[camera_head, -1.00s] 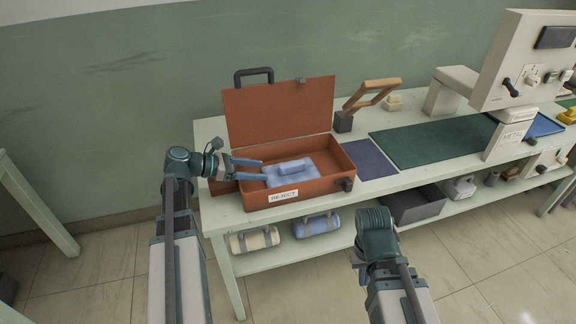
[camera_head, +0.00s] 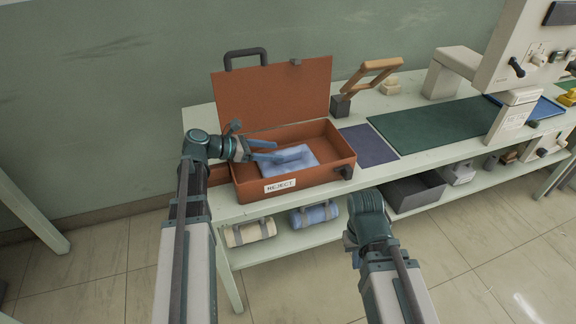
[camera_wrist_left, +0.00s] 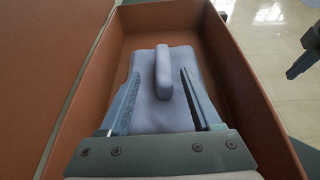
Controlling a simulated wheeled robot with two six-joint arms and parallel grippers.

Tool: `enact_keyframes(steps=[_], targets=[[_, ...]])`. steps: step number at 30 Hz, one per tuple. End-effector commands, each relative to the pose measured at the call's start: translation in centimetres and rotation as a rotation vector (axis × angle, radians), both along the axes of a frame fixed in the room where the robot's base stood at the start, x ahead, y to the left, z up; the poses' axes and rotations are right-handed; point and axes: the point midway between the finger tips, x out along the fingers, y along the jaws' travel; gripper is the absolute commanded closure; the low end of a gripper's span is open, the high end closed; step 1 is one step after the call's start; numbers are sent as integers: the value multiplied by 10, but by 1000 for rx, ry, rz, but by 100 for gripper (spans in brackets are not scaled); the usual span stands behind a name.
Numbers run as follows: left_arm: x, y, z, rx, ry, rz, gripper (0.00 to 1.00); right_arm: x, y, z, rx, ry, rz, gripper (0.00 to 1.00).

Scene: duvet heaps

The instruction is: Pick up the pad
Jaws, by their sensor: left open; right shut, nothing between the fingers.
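The pad (camera_head: 298,159) is a soft light blue piece lying in the open orange-brown case (camera_head: 310,181), which bears a REJECT label. In the left wrist view the pad (camera_wrist_left: 163,112) has a raised ridge across its middle. My left gripper (camera_head: 281,152) reaches in over the case from the left. It is open, and in the left wrist view its fingers (camera_wrist_left: 161,78) lie on either side of the ridge, apart from it. Whether the fingertips touch the pad's flat part I cannot tell. My right gripper (camera_head: 350,241) is shut and empty in front of the bench, mostly hidden by its wrist.
The case lid (camera_head: 272,95) stands up behind. A wooden-handled tool (camera_head: 368,82), a purple mat (camera_head: 368,145) and a green mat (camera_head: 430,122) are to the right on the bench. Rolled bundles (camera_head: 314,214) lie on the lower shelf. The purple mat is clear.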

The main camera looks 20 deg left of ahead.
Motion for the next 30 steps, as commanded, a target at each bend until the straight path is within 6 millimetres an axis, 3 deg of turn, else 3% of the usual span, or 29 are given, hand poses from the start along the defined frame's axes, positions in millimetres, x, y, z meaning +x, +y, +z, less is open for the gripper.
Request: enact_keyframes(steps=[11,22,29,30], targets=[[6,-9,-4,0,0,0,35,0,0,-4,0,0,0,100],[29,-47,-20,0,0,-1,35,0,0,-20,0,0,0,100],[30,-48,-19,0,-2,1,35,0,0,-19,0,0,0,100],[30,-48,-19,0,-2,1,40,0,0,-19,0,0,0,100]])
